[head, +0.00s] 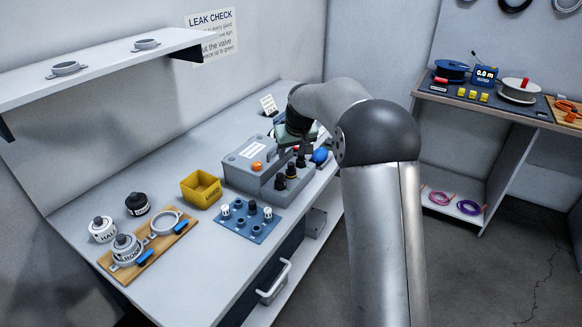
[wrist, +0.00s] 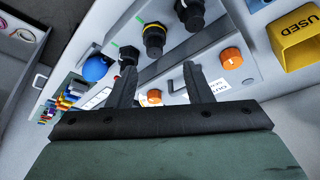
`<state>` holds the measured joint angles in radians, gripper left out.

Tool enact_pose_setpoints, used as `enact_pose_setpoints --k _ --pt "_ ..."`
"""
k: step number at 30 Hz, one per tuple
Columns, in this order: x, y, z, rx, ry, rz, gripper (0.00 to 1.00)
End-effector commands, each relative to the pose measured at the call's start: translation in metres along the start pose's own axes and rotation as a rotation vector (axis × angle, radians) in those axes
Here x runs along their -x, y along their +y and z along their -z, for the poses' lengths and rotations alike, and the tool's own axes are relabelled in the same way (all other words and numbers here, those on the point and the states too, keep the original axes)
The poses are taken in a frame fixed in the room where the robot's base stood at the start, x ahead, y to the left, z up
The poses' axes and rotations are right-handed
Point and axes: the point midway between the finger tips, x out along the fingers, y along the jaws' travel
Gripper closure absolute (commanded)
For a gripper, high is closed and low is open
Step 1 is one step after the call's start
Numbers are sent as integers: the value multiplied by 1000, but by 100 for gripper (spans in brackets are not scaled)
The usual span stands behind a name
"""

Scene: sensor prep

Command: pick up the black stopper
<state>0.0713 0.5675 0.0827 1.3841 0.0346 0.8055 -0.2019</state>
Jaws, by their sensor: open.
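Several black fittings stand in a row on the grey box (head: 237,180): one nearest the yellow bin (head: 280,183), one with a yellow ring (head: 291,171), and one farther along (head: 301,159). In the wrist view they show as a large black fitting (wrist: 190,12), a yellow-ringed one (wrist: 154,38) and a smaller one (wrist: 128,54) by the left finger. I cannot tell which of these, if any, is the black stopper. My gripper (wrist: 160,72) is open and empty above the box; in the head view its fingers are mostly hidden by my arm.
Orange caps (wrist: 231,58) and a blue ball (wrist: 95,68) are also at the box. A yellow bin (head: 201,189) stands beside it. A blue mat (head: 236,226) carries small white and dark plugs. A wooden board (head: 130,268) with clamps lies at the left.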

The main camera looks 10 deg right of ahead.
Motion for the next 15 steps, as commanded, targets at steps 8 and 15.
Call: enact_pose_setpoints --k 8,15 --pt "-23 4 -1 -1 -3 0 54" --pt "-55 7 -1 0 0 0 54"
